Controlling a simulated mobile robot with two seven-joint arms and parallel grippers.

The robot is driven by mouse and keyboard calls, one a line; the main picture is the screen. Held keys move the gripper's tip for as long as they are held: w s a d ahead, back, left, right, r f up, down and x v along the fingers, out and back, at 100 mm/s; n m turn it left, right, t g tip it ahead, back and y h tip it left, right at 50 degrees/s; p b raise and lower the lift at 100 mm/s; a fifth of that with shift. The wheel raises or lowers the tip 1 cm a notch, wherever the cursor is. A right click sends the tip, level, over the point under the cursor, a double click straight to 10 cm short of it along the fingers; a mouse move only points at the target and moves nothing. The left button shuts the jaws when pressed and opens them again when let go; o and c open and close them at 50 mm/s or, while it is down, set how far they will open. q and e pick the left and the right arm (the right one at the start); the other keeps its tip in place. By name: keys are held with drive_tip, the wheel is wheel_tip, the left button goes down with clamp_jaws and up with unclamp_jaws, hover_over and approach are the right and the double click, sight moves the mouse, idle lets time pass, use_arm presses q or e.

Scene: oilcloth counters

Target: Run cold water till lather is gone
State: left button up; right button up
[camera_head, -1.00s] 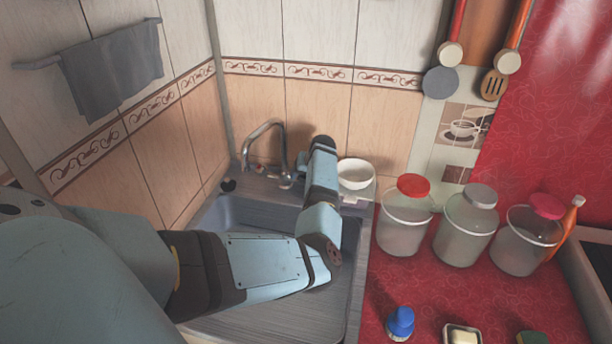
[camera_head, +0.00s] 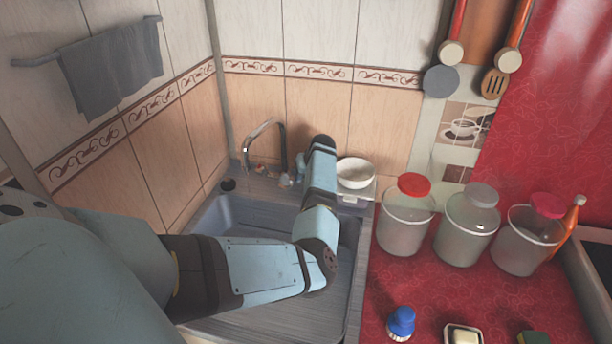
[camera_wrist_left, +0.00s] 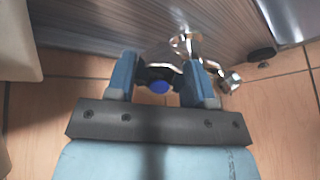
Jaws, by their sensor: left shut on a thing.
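A chrome tap (camera_head: 270,125) with a curved spout stands at the back of the metal sink (camera_head: 225,215); its metal parts also show in the left wrist view (camera_wrist_left: 185,42). In that view my left gripper (camera_wrist_left: 160,68) is shut on a tap knob with a blue cap (camera_wrist_left: 159,87), one finger on each side. In the head view my left gripper (camera_head: 300,167) is mostly hidden behind my own arm, just right of the spout. I see no water stream and no lather; my arm covers part of the basin. My right gripper is not in view.
A white bowl (camera_head: 356,173) stands right of the tap, close to my wrist. Several lidded jars (camera_head: 403,225) stand on the red counter. A blue brush (camera_head: 401,323) and a soap dish (camera_head: 462,335) lie nearer. Tiled walls close off the back and left.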

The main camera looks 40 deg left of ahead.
use_arm(q)
drive_tip(key=o, duration=0.9)
drive_tip(key=shift+r, duration=0.1)
drive_tip(key=v, duration=1.3)
drive_tip(key=shift+d+r, duration=0.15)
drive_tip(key=shift+r, duration=0.2)
